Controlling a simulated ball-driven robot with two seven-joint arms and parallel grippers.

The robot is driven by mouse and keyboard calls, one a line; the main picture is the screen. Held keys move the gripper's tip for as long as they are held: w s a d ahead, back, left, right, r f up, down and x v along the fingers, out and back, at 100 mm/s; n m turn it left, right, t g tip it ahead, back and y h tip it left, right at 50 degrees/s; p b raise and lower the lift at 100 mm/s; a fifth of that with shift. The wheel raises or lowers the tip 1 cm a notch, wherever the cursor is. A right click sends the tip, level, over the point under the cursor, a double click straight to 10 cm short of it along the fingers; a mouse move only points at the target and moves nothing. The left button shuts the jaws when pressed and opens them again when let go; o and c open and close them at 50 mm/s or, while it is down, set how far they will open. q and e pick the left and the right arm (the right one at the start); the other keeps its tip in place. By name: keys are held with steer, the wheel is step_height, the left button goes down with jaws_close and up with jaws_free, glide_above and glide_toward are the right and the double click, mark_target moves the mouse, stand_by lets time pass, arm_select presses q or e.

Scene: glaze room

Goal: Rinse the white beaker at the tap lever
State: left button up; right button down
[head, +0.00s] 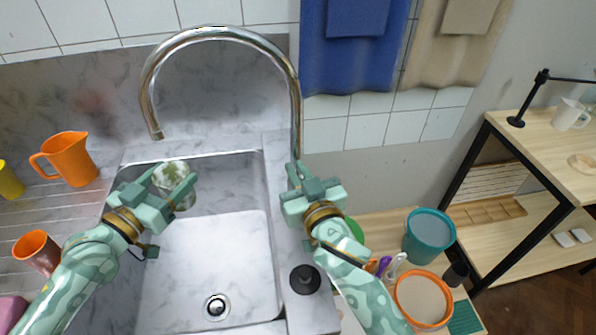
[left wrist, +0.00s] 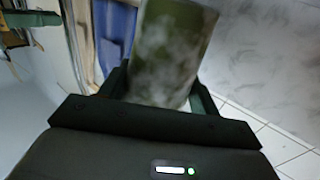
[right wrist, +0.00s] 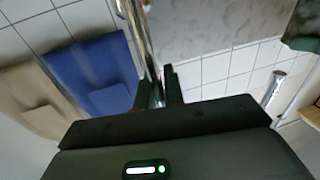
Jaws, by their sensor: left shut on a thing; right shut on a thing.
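The beaker (head: 176,169) is white with a green leaf pattern; it also fills the upper middle of the left wrist view (left wrist: 172,50). My left gripper (head: 171,180) is shut on it and holds it over the sink (head: 215,250), just below and right of the spout's end. The chrome tap (head: 297,110) arches over the sink, and no water shows from its spout (head: 155,130). My right gripper (head: 297,178) is shut at the foot of the tap's post, on what appears to be the tap lever, mostly hidden by the fingers. The chrome post (right wrist: 147,45) rises by the fingers.
An orange jug (head: 70,160) and an orange cup (head: 37,250) stand left of the sink. A black knob (head: 305,279) is on the sink's right rim. Blue (head: 350,60) and beige (head: 450,50) towels hang behind. Teal (head: 430,236) and orange (head: 422,300) buckets stand at the right.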

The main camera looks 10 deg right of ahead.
steer(key=shift+a+f+n, duration=0.1)
steer(key=shift+a+n, duration=0.5)
steer(key=shift+n, duration=0.1)
steer(key=c, duration=1.5)
jaws_free()
steer(key=s+d, duration=0.2)
steer(key=s, duration=1)
steer(key=shift+d, duration=0.2)
steer(key=shift+w, duration=0.1)
